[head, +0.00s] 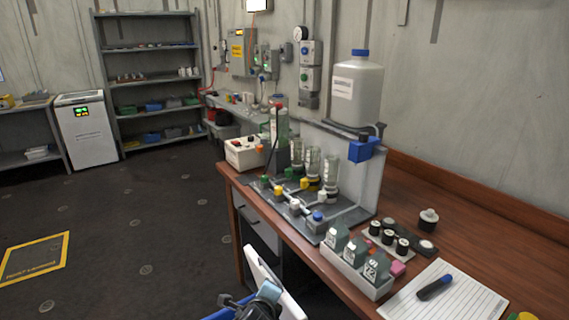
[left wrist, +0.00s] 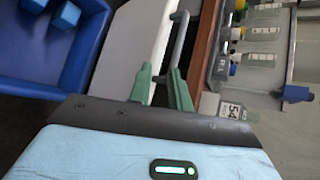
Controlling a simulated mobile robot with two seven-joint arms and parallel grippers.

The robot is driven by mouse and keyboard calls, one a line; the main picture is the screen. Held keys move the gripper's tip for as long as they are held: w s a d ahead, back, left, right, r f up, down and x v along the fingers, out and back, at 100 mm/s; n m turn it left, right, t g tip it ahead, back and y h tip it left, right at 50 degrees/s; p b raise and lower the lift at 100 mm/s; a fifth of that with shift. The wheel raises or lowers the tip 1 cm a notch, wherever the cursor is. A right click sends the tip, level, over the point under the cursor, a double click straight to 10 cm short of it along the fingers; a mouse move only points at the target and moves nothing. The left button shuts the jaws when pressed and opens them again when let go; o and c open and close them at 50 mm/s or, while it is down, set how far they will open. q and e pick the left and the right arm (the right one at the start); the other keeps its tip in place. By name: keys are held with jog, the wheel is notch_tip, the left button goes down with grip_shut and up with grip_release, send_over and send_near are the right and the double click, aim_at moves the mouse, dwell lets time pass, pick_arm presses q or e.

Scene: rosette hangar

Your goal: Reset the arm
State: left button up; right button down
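My left gripper (left wrist: 160,80) shows its two green fingers apart in the left wrist view, with nothing held between them. A grey bar handle (left wrist: 178,42) lies beyond the fingers; I cannot tell whether it touches them. In the head view, part of my left gripper and wrist (head: 245,302) shows low at the bottom centre, in front of the bench and partly cut off. My right gripper is in neither view.
The wooden bench (head: 420,205) runs along the right wall, holding glass columns, labelled bottles in a white rack (head: 345,270) and a notepad (head: 440,295). A blue bin (left wrist: 40,75) with blue blocks is left of the gripper. Floor at left is open.

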pick_arm(q)
jog(key=s+a+f+n+g+h, duration=0.1)
jog(key=s+a+f+n, duration=0.2)
jog(key=s+f+n, duration=0.5)
jog(key=s+a+f+n+g+h, duration=0.15)
jog(key=s+f, duration=0.35)
jog(key=s, duration=0.7)
jog(key=s+a+n, duration=0.3)
jog(key=s+n, duration=0.1)
jog(key=s, duration=0.3)
jog(key=s+a+n+y, duration=0.1)
jog(key=s+a+n, duration=0.3)
jog(key=s, duration=0.4)
jog(key=s+a+n+p, duration=0.1)
jog(key=s+a+n, duration=0.2)
jog(key=s, duration=0.5)
jog(key=shift+a+f+n, duration=0.25)
jog(key=shift+f+n, duration=0.05)
jog(key=shift+n, duration=0.45)
